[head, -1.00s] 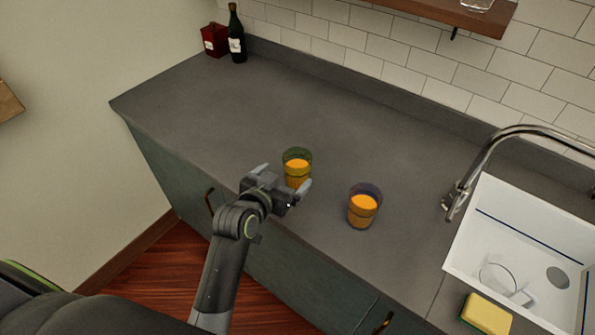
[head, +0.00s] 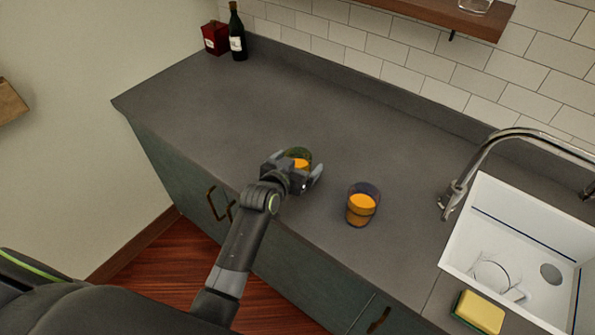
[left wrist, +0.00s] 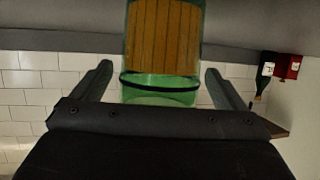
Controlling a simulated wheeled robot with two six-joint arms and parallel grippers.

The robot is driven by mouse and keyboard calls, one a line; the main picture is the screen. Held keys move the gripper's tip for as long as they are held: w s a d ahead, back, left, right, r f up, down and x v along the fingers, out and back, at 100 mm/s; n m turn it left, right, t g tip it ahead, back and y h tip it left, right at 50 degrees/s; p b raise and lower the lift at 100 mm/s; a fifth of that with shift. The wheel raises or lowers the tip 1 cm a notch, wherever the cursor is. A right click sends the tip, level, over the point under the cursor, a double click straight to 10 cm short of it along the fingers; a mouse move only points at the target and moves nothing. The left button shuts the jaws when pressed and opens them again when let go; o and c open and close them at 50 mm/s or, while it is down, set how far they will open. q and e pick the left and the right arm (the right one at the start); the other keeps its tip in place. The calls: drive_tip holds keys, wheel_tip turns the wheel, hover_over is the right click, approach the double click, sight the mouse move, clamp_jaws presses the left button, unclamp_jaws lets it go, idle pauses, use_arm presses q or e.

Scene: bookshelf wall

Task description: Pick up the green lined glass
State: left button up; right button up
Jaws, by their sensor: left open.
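The green lined glass (head: 299,155) holds orange liquid and stands upright on the counter, partly hidden by my left gripper in the head view. My left gripper (head: 295,168) is open, with a finger on either side of the glass. In the left wrist view, which looks upside down, the green glass (left wrist: 160,88) with its dark ring lies between the two spread fingers (left wrist: 160,90). A gap shows between the glass and each finger. My right gripper is not in view.
A second glass (head: 361,205) with orange liquid and a bluish rim stands to the right, close by. A white sink (head: 520,225), a faucet (head: 480,160) and a yellow sponge (head: 480,311) are at the right. A bottle (head: 237,35) and red box (head: 215,38) stand far back. The counter's middle is clear.

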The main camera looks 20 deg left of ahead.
use_arm(q)
drive_tip(key=c, duration=1.3)
drive_tip(key=shift+c, duration=0.2)
drive_tip(key=shift+r, duration=0.15)
